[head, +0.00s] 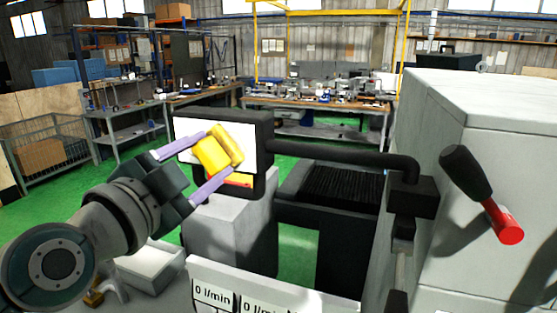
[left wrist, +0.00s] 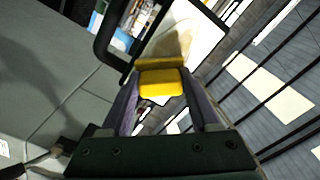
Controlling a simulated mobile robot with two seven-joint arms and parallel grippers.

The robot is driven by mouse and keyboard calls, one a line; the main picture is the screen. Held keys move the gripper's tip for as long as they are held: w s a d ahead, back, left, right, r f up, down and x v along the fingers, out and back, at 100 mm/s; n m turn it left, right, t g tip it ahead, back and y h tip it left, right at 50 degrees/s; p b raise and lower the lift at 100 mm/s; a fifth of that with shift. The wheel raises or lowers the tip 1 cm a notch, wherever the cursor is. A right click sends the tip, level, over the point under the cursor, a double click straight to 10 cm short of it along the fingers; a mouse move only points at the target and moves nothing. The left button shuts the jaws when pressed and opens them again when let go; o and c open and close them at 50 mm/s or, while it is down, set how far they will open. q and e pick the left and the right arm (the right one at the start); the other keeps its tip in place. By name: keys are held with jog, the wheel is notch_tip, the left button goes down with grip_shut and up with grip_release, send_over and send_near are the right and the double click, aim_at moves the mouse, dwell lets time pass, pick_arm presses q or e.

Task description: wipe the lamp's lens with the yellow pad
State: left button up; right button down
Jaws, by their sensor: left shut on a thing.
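The yellow pad (head: 217,153) is between the two lavender fingers of my left gripper (head: 203,164), which is shut on it. The pad also shows between the fingers in the left wrist view (left wrist: 160,80), its wider part facing away from the gripper. The lamp (head: 264,133) is a dark-framed box on a black arm, with a pale lens (head: 186,127). The pad is in front of the lens and hides its middle and right part; I cannot tell whether they touch. In the left wrist view the lens (left wrist: 204,40) has a brownish patch beside the pad.
The lamp's black arm (head: 340,153) runs right to a bracket on the large grey machine housing (head: 480,120). A black lever with a red end (head: 505,227) juts out there. A panel marked "0 l/min" (head: 215,283) stands low in front. Workbenches stand far behind, across green floor.

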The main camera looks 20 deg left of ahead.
pick_arm(q)
jog(key=shift+a+b, duration=1.65)
jog(key=shift+a, duration=2.35)
jog(key=shift+d+r+p, duration=0.2)
jog(key=shift+d+p, duration=1.95)
jog(key=shift+d, duration=1.75)
jog(key=shift+d+p, duration=0.45)
jog(key=shift+d, duration=1.65)
jog(key=shift+s+d, duration=0.1)
jog(key=shift+a, duration=2.1)
jog(key=a+b, duration=0.1)
jog(key=a, duration=0.7)
jog(key=shift+w+b, duration=0.35)
jog(key=shift+w, duration=0.1)
